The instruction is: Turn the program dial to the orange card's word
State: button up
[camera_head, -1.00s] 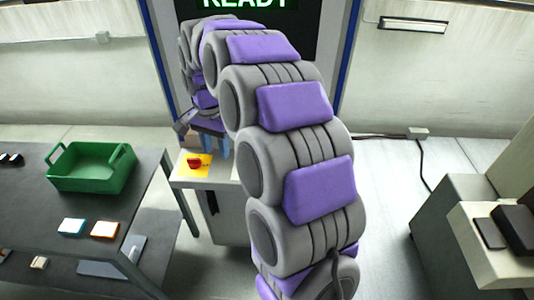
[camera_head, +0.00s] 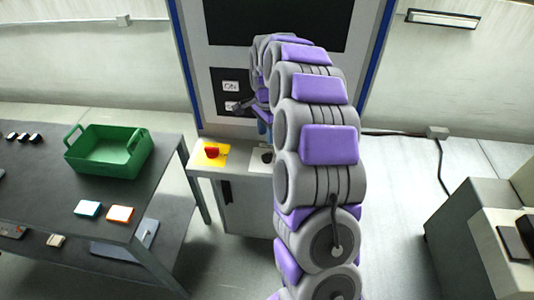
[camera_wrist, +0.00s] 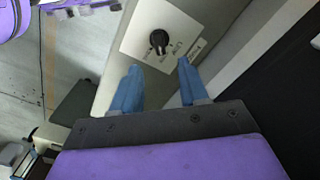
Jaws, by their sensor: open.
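The black program dial (camera_wrist: 158,41) sits on a pale plate with small labels, too small to read. In the head view the dial (camera_head: 267,157) is partly hidden by my arm. My gripper (camera_wrist: 158,68) is open and empty; its two blue fingers point toward the dial plate, with the dial beyond and between the tips, apart from them. In the head view my gripper (camera_head: 264,127) is mostly hidden, just above the plate. The orange card (camera_head: 120,215) lies on the dark table at left, beside a teal-edged card (camera_head: 88,209). I cannot read its word.
A red button on a yellow base (camera_head: 212,152) is left of the dial on the same cabinet top. A green basket (camera_head: 108,153) stands on the table. A tall machine with a dark screen and a switch panel (camera_head: 231,92) rises behind. Another cabinet (camera_head: 470,220) stands right.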

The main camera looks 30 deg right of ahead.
aim_at(267, 154)
notch_tip(267, 154, down, 10)
jog(key=shift+r+b, duration=0.2)
jog(key=shift+b, duration=0.35)
grip_shut()
